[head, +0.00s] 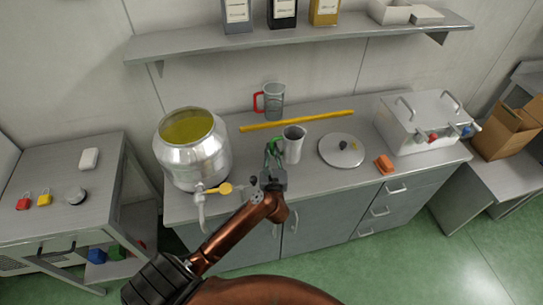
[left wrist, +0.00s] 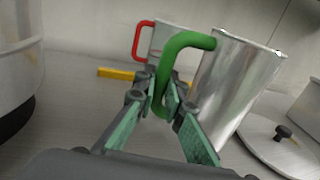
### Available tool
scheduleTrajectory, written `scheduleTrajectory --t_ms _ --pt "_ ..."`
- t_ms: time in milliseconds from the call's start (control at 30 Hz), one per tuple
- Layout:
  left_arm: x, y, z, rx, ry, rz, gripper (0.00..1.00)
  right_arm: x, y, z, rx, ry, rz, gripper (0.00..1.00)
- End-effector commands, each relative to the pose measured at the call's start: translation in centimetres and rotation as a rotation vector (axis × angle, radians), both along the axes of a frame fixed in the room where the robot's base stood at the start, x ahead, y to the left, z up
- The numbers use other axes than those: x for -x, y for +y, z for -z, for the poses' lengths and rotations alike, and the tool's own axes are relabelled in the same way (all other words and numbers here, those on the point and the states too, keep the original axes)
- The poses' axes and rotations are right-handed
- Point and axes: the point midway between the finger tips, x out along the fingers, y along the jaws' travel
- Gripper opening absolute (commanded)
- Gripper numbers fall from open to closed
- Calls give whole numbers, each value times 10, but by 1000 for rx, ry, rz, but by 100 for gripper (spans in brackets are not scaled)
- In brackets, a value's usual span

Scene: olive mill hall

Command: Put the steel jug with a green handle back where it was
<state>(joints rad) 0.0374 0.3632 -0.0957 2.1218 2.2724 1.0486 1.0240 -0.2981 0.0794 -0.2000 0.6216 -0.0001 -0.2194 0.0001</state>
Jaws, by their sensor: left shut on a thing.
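The steel jug with a green handle (head: 294,146) is at the middle of the steel counter (head: 310,181), in front of the yellow bar. It shows large in the left wrist view (left wrist: 236,82), with its green handle (left wrist: 188,40) toward my gripper. My left gripper (head: 271,163) is shut on that handle, its pads on the handle's lower part in the left wrist view (left wrist: 164,100). The jug leans slightly in that view; I cannot tell whether its base touches the counter. My right gripper is not in view.
A red-handled jug (head: 274,101) stands behind the yellow bar (head: 297,120). A large steel vat (head: 205,160) with a tap is at left. A round lid (head: 333,158), an orange block (head: 384,164) and a steel box (head: 425,125) are at right. A shelf (head: 300,35) hangs above.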

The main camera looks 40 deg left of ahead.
Motion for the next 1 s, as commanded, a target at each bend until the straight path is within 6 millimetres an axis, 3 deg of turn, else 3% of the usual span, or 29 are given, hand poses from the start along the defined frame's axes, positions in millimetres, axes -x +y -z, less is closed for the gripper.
scheduleTrajectory --t_ms 300,867,900,1000 --pt "-5 8 37 -3 1 -1 0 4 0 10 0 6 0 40" --pt "-4 8 47 -1 -1 -1 0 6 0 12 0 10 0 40" --pt "-4 8 47 -1 1 -1 12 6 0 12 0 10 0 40" --pt "-4 8 47 -1 1 -1 19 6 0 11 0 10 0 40"
